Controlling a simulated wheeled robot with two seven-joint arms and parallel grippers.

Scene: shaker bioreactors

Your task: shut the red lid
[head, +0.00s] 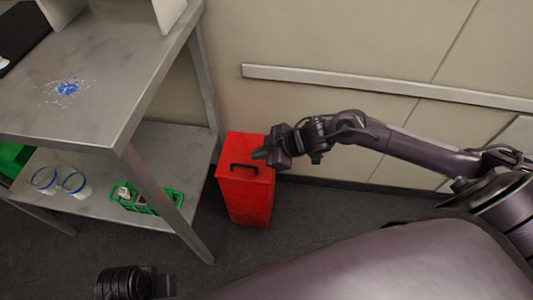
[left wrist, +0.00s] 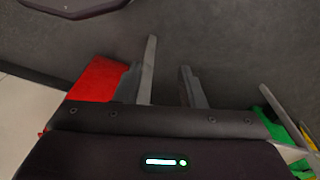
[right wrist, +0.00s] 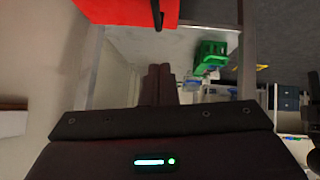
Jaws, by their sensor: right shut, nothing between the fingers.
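The red box (head: 248,203) stands upright on the floor beside the metal table. Its red lid (head: 238,146) looks flat across the top, with a black handle on it; a small gap at the rim cannot be told. The lid and handle also show at the top of the right wrist view (right wrist: 115,10). My right gripper (head: 258,154) is shut and empty, at or just above the lid's right side; contact cannot be told. Its fingers are together in the right wrist view (right wrist: 160,78). My left gripper (left wrist: 168,72) is open and empty, low in front of the table.
The metal table (head: 85,125) stands left of the box, with a blue spill (head: 67,89) on top. Its lower shelf (head: 95,205) holds glass vessels (head: 75,184) and a green rack (head: 150,203). The wall with a rail (head: 390,87) is behind. Floor in front is clear.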

